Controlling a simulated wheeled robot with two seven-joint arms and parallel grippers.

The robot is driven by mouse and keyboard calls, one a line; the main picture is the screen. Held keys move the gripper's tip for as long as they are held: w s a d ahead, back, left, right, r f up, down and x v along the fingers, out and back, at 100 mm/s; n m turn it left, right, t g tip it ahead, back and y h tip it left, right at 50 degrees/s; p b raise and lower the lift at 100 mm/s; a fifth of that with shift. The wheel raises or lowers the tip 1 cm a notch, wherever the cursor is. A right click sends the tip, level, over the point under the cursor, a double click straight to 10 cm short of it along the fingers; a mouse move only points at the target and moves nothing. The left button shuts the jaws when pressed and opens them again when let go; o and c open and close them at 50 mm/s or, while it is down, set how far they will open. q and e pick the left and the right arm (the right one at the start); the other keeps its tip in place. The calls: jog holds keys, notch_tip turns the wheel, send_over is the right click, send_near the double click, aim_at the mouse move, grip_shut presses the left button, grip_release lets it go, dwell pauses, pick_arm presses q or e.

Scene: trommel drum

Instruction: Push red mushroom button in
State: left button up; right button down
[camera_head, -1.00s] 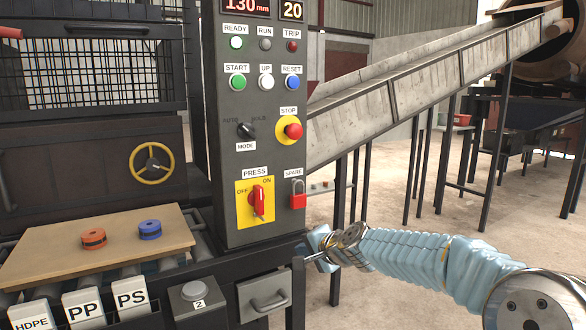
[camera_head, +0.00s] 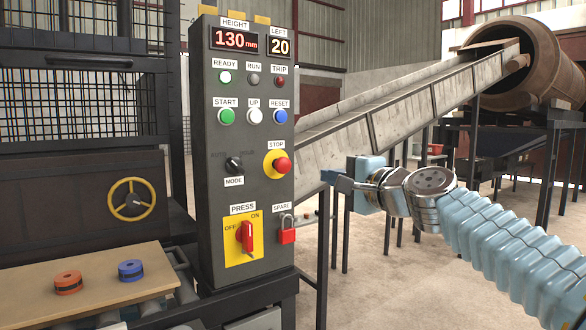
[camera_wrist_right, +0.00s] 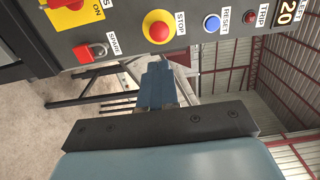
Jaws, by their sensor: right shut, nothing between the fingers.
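The red mushroom button (camera_head: 282,166), labelled STOP, sits on a round yellow plate on the front of the dark control panel (camera_head: 207,160). In the right wrist view the button (camera_wrist_right: 159,32) shows in the upper middle, on its yellow plate. My right gripper (camera_head: 328,178) is shut and empty. It is to the right of the button and slightly lower in the head view, apart from it. In the wrist view the closed fingers (camera_wrist_right: 160,72) lie below the button in the picture. My left gripper is not in view.
A red padlock (camera_head: 287,236) and a red PRESS switch (camera_head: 247,238) stick out below the button. The START, UP and RESET buttons (camera_head: 280,117) are above. A sloping metal chute (camera_head: 400,110) runs behind my right arm. A board (camera_head: 100,285) carries orange and blue discs.

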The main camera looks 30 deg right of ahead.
aim_at(286, 162)
jog(key=w+p, duration=0.1)
jog(key=w, duration=0.8)
jog(key=w+a+p, duration=0.1)
jog(key=w, duration=0.3)
jog(key=shift+w+p, duration=0.25)
jog(key=shift+p, duration=0.05)
jog(key=shift+w+a, duration=0.1)
jog(key=shift+w, duration=0.45)
jog(key=shift+r, duration=0.35)
